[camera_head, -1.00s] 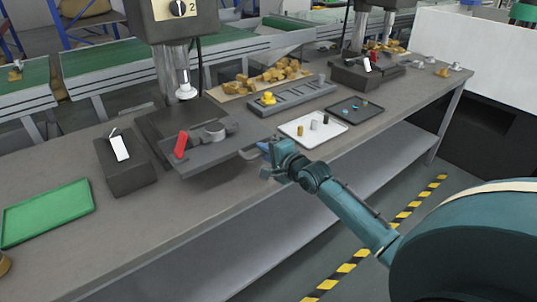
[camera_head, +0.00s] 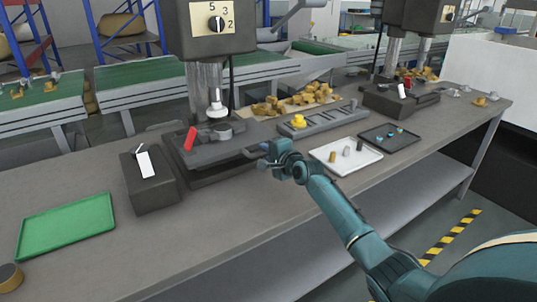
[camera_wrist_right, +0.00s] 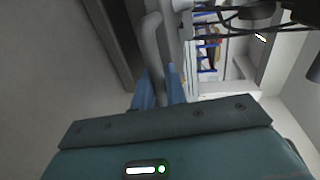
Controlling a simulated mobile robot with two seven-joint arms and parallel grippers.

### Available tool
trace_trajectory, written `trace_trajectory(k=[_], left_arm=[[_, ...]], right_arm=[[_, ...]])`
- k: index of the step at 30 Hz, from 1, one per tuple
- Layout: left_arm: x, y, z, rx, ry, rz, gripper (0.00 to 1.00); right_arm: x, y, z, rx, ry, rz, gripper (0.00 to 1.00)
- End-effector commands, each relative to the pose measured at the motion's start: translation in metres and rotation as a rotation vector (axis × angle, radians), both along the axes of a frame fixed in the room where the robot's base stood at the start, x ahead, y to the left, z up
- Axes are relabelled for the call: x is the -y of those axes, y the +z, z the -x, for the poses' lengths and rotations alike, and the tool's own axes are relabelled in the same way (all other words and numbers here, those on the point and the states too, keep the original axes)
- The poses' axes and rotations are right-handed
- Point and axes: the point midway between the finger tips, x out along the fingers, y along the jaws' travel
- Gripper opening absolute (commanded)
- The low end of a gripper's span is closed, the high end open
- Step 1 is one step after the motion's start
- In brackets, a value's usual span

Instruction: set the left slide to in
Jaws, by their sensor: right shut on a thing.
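The left slide (camera_head: 237,146) is a dark grey plate on the base of the left press, with a red clamp lever (camera_head: 190,139) and a round grey holder (camera_head: 222,131) on top. The holder sits about below the press's white-tipped ram (camera_head: 217,108). My right gripper (camera_head: 266,158) is at the slide's right front end, shut on its handle. In the right wrist view, the grey handle bar (camera_wrist_right: 152,50) runs between my blue fingertips (camera_wrist_right: 159,82). My left gripper is not in view.
A grey box with a white switch (camera_head: 149,190) stands left of the press, and a green tray (camera_head: 66,224) further left. A white tray (camera_head: 345,167) with small pegs, a dark tray (camera_head: 405,140) and a grey rack (camera_head: 325,121) lie to the right.

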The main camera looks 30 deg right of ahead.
Motion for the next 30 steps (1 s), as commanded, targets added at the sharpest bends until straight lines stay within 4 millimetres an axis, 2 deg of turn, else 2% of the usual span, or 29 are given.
trace_trajectory(k=[8,9,15,25,30], left_arm=[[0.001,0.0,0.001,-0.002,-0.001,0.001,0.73],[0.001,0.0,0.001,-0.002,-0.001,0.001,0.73],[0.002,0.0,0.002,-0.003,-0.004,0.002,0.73],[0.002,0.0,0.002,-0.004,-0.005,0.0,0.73],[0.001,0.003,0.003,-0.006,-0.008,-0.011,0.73]], right_arm=[[0.0,0.0,0.0,-0.001,0.001,0.0,0.0],[0.0,0.0,0.0,-0.001,0.001,0.0,0.16],[0.0,0.0,0.0,-0.001,0.0,0.0,0.32],[0.0,0.0,0.003,-0.001,0.0,-0.001,0.33],[0.002,0.005,0.022,-0.001,0.001,-0.001,0.33]])
